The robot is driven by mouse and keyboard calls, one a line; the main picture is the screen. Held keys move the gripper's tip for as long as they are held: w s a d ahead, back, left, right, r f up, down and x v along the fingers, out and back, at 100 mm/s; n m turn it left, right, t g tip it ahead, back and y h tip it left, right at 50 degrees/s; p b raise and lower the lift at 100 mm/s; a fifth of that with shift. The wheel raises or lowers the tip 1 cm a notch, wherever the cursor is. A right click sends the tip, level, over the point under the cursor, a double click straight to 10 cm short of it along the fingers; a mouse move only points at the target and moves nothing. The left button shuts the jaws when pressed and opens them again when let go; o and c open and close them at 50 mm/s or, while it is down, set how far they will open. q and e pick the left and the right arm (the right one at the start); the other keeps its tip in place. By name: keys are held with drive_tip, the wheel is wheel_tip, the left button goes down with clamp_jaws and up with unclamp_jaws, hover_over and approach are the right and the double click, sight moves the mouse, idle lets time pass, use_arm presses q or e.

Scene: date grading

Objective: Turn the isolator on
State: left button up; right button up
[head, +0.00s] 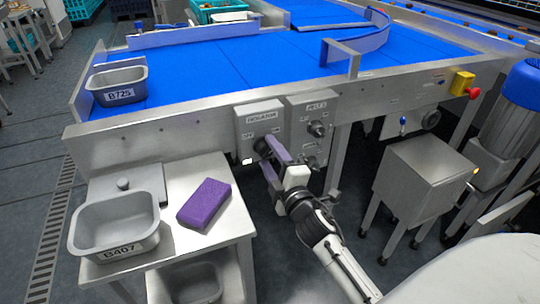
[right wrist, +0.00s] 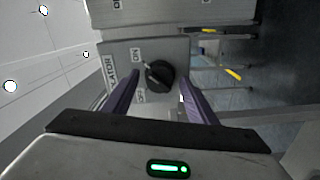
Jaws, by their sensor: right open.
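The isolator (head: 259,119) is a grey box on the front of the conveyor frame, with a label at its top. In the right wrist view its face (right wrist: 118,58) carries a black rotary knob (right wrist: 159,75) with ON and OFF marks beside it. I cannot tell for sure which mark the knob points to. My right gripper (head: 270,148) is in front of the box's lower part and hides much of the knob in the head view. Its purple fingers are open, one on each side of the knob in the right wrist view, and I see no grip on it. My left gripper is not in view.
A second grey box (head: 311,129) with knobs is just right of the isolator. A steel side table (head: 218,232) at left holds a purple block (head: 204,203) and a grey bin (head: 115,223). A steel cabinet (head: 424,175) stands at right. A red-and-yellow stop button (head: 463,84) is beyond it.

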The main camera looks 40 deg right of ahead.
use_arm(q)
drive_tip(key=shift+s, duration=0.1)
use_arm(e)
drive_tip(key=v, duration=1)
drive_tip(key=s+a+f+m+g, duration=0.3)
drive_tip(key=s+f+m+g, duration=0.5)
drive_tip(key=f+m, duration=0.1)
drive_tip(key=s+a+f+m+g+y, duration=0.1)
drive_tip(key=s+a+f+g+y, duration=0.2)
drive_tip(key=s, duration=0.4)
drive_tip(key=s+a+f+m+g+y, duration=0.1)
drive_tip(key=s+a+g, duration=0.2)
drive_tip(key=s+a, duration=0.25)
use_arm(q)
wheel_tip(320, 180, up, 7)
drive_tip(key=p, duration=0.9)
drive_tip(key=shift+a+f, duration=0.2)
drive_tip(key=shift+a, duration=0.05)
use_arm(e)
drive_tip(key=w+a+f+t+y, duration=0.2)
drive_tip(key=w+a+t, duration=0.2)
drive_tip(key=a+t, duration=0.1)
drive_tip(key=shift+a+y, duration=0.3)
drive_tip(key=shift+a, duration=0.05)
